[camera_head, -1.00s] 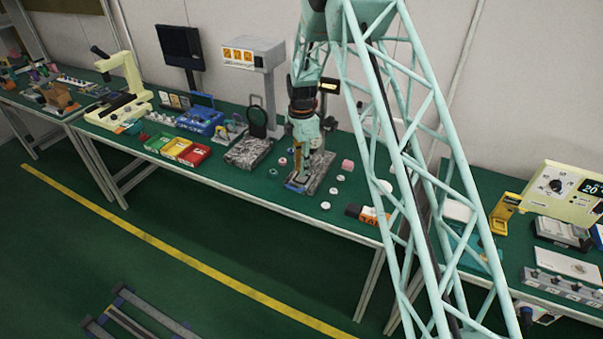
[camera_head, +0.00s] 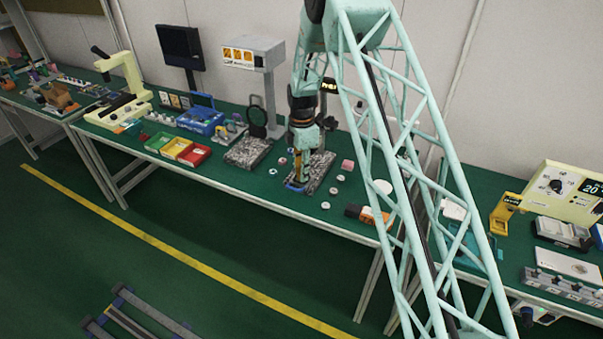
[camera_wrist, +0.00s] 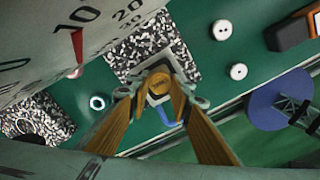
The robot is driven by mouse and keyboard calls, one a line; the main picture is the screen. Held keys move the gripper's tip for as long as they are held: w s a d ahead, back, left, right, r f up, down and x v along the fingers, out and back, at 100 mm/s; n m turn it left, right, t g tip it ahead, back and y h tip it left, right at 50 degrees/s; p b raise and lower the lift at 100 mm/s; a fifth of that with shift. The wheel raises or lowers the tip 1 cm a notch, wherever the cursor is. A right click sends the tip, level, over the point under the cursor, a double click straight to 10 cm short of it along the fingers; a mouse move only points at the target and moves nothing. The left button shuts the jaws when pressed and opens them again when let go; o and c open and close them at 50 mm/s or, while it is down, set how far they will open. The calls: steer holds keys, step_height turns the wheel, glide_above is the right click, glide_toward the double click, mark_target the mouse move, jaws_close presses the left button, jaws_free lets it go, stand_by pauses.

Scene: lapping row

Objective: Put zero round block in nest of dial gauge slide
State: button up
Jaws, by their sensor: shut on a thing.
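My gripper (camera_wrist: 160,98) is shut on a small brass-coloured round block (camera_wrist: 160,80), held between its two orange fingertips. In the wrist view the block is over the grey metal slide (camera_wrist: 147,100) of the dial gauge stand, with a blue handle (camera_wrist: 170,120) on its near side. Whether the block touches the nest or hovers over it cannot be told. The speckled granite base (camera_wrist: 178,48) lies around the slide. The large dial face (camera_wrist: 60,30) fills the upper left. In the head view my gripper (camera_head: 299,177) is over the granite base (camera_head: 321,165), and hides the block.
An orange-and-black box (camera_head: 366,214) is near the table's front edge. Another granite stand (camera_head: 248,152) and coloured bins (camera_head: 177,148) stand to the left.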

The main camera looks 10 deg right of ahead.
steer(key=shift+f, duration=0.15)
steer(key=o, duration=0.9)
step_height(320, 180, up, 12)
steer(key=shift+r+p, duration=0.2)
steer(key=shift+p, duration=0.15)
stand_by(0.7)
